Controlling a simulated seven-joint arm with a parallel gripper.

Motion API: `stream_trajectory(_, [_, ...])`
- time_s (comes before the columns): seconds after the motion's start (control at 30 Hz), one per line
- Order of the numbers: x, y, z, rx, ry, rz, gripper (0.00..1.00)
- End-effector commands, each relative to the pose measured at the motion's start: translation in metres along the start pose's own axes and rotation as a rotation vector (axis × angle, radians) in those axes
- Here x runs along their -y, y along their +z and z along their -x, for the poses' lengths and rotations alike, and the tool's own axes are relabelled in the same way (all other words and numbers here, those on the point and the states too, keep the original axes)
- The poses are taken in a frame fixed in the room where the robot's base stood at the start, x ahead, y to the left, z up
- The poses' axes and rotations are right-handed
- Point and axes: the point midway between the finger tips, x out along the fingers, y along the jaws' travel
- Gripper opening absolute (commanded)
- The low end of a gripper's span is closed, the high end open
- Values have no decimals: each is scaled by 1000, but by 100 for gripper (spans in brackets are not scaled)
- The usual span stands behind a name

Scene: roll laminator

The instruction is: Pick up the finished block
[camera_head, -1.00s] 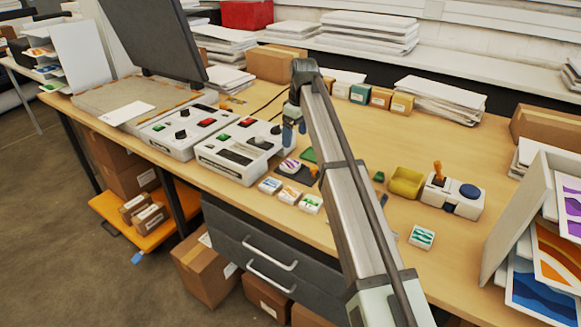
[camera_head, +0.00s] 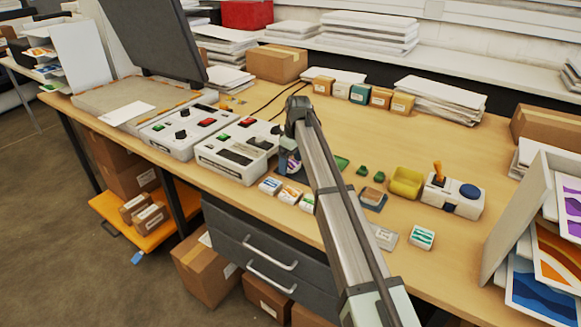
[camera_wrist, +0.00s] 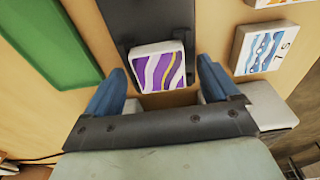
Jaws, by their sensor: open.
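A white block with purple and yellow stripes (camera_wrist: 158,66) lies on a dark grey plate (camera_wrist: 150,18) in the wrist view. I take it as the finished block. In the head view it shows only partly, behind my gripper. My gripper (camera_wrist: 161,72) is open, with a blue finger on either side of the block's near part. I see a gap beside each finger, and cannot tell its exact height over the block. In the head view my gripper (camera_head: 290,165) is low over the table, just right of the front laminator.
The laminator (camera_head: 237,152) stands close left. Blocks with blue (camera_head: 269,186), orange (camera_head: 290,193) and green (camera_head: 309,202) patterns sit near the front edge. A green tray (camera_wrist: 42,45) lies beside the dark plate. A yellow bin (camera_head: 406,182) and joystick box (camera_head: 452,194) are right.

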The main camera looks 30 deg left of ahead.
Motion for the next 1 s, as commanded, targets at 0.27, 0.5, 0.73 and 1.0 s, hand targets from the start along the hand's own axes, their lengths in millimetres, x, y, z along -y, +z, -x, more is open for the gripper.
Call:
stream_trajectory(0.27, [0, 0, -1, 0, 0, 0, 83])
stream_trajectory(0.5, [0, 0, -1, 0, 0, 0, 60])
stream_trajectory(0.73, [0, 0, -1, 0, 0, 0, 38])
stream_trajectory(1.0, [0, 0, -1, 0, 0, 0, 27])
